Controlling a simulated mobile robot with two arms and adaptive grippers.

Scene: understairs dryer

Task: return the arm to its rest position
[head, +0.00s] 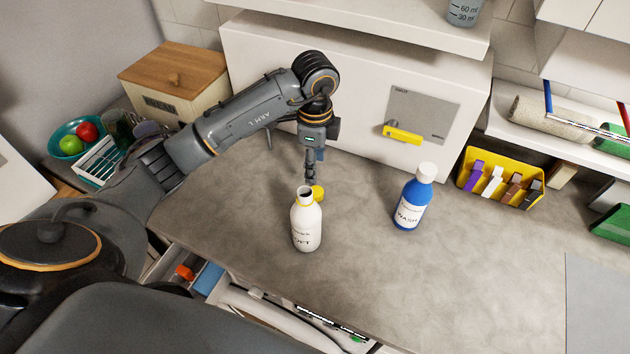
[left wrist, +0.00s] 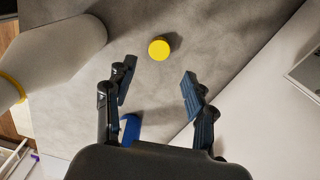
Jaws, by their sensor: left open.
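My left gripper (head: 312,178) points down over the grey worktop, behind the white bottle. In the left wrist view its two fingers (left wrist: 157,78) are spread apart with nothing between them. A yellow cap (head: 318,192) lies on the worktop close to the fingertips; in the left wrist view the cap (left wrist: 159,49) sits just beyond them, apart from both. The white bottle (head: 306,226) stands upright and uncapped, with a yellow ring at its neck. It also shows in the left wrist view (left wrist: 58,42). My right gripper is in neither view.
A blue bottle (head: 411,200) with a white cap stands to the right. A yellow bin (head: 480,197) of clips is farther right. A white appliance (head: 360,120) with a yellow handle (head: 402,134) rises behind. An open drawer (head: 210,280) is below the front edge.

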